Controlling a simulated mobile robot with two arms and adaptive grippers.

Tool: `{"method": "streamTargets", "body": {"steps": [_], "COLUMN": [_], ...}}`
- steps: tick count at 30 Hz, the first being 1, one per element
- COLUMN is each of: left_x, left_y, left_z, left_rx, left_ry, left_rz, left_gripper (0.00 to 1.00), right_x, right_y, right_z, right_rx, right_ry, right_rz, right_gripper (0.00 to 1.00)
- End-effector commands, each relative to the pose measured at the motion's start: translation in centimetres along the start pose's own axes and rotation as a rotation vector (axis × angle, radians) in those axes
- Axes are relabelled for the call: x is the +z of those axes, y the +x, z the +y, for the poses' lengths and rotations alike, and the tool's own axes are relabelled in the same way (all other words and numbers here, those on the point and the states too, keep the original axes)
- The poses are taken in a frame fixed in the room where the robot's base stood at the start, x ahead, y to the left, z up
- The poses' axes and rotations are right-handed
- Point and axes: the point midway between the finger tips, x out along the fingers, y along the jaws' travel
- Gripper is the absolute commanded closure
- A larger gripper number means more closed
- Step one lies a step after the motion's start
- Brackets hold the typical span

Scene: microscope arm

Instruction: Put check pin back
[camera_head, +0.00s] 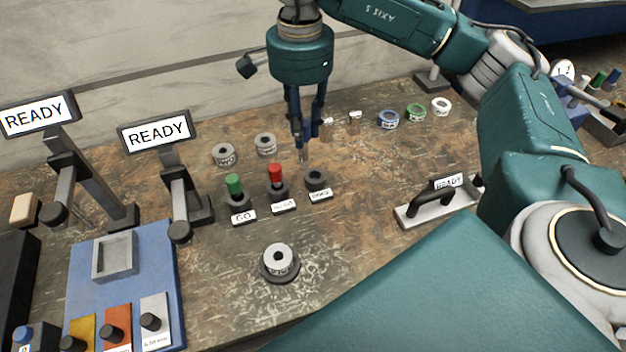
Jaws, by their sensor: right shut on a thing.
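My right gripper (306,135) points straight down over the table and is shut on a thin grey pin (304,153), taken to be the check pin; its detail is small. The pin hangs above and slightly left of an empty dark round holder (318,178) with a small white label, apart from it as far as I can tell. Beside it, a red-topped pin (275,172) and a green-topped pin (233,184) stand upright in similar holders, the green one labelled GO. My left gripper is not in view.
Two grey rings (265,143) lie behind the holders; a ring (279,259) sits on a round base in front. Blue, green and white rings (440,106) stand back right. Two READY screens (157,132) stand left. A READY tray (437,205) lies right.

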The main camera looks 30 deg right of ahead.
Motion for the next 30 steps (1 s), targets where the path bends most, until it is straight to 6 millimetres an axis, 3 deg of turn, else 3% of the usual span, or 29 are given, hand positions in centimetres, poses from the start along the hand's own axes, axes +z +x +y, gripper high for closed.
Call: {"method": "streamTargets", "body": {"steps": [3, 6, 9, 14, 21, 30], "left_x": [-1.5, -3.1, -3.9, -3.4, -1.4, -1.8], "left_y": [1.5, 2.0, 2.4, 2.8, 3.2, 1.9], "left_z": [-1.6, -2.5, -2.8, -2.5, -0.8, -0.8], "left_rx": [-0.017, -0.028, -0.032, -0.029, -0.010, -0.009], "left_ry": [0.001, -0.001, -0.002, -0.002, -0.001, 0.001], "left_rz": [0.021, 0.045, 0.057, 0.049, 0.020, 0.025], "left_gripper": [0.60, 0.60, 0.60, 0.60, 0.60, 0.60], "right_x": [-2.8, -4.6, -5.8, -6.6, -6.8, -6.8], "right_y": [-1.2, -2.2, -2.9, -3.0, 2.1, 9.5], "right_z": [-1.7, -2.4, -2.8, -3.0, -2.8, -2.8], "right_rx": [-0.006, -0.005, -0.004, -0.002, 0.004, 0.001], "right_ry": [0.399, 0.664, 0.849, 0.988, 1.005, 1.003], "right_rz": [-0.002, -0.002, 0.000, 0.001, 0.005, 0.004], "right_gripper": [1.00, 1.00, 1.00, 1.00, 1.00, 1.00]}}
